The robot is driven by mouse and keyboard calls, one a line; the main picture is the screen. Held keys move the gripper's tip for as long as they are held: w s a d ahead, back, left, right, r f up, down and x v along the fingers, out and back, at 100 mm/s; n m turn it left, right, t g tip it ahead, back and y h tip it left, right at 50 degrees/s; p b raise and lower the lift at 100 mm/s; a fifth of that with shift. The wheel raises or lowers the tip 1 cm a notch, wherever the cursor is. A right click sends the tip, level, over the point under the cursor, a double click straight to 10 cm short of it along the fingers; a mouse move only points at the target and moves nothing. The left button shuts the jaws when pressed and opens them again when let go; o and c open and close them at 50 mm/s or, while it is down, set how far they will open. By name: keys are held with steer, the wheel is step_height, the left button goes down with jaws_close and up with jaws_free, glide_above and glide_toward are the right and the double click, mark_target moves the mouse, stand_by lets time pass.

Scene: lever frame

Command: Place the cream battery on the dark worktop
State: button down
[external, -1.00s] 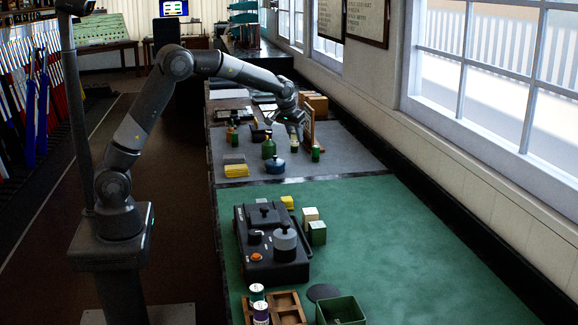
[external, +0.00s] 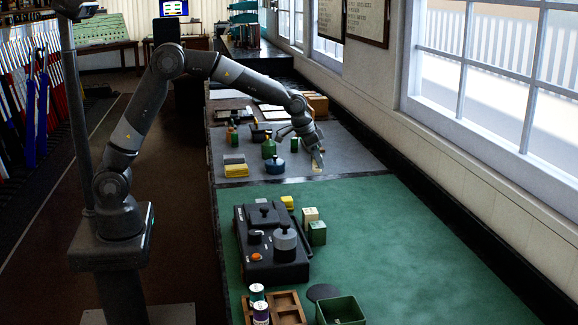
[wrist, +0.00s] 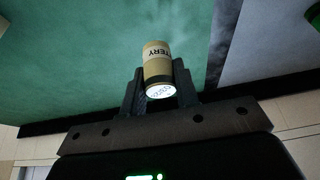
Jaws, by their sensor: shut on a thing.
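My gripper (external: 318,156) is shut on the cream battery, near the front right part of the dark grey worktop (external: 340,152), close to its dark front edge. In the wrist view the cream battery (wrist: 157,62) sits between the two fingers of my gripper (wrist: 158,88), with dark lettering on its side and a pale end facing the camera. In the external view the battery (external: 317,169) is a small pale patch under the fingers. I cannot tell whether it touches the surface.
A blue-grey round pot (external: 275,166), a green bottle (external: 268,148) and a yellow block (external: 236,170) stand left of my gripper. The green worktop (external: 400,250) lies in front, with a black device (external: 262,265) on it. The wall and windows run along the right.

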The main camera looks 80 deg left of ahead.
steer(key=r, duration=0.5)
steer(key=shift+d+r, duration=0.15)
steer(key=shift+d, duration=0.05)
steer(key=s+d+m+h, duration=0.25)
steer(key=d+m, duration=0.35)
steer(key=d, duration=2.5)
steer(key=s+d+m+g, duration=0.1)
steer(key=s+d+m, duration=0.1)
steer(key=s+d, duration=0.6)
steer(key=s+d+m+h, duration=0.15)
steer(key=s+d, duration=0.35)
steer(key=d, duration=0.7)
steer(key=s+d+m+g, duration=0.1)
steer(key=s+d+m, duration=0.2)
steer(key=s+d, duration=0.5)
steer(key=shift+s+a+f+x, duration=0.15)
steer(key=shift+a+x, duration=0.25)
steer(key=shift+x, duration=1.6)
steer(key=shift+s+a+f+x, duration=0.15)
steer(key=shift+a+x, duration=0.3)
steer(key=shift+x, duration=1.55)
steer(key=shift+a+f+x, duration=0.2)
steer(key=shift+a+x, duration=0.2)
steer(key=shift+x, duration=1.6)
steer(key=shift+f, duration=0.25)
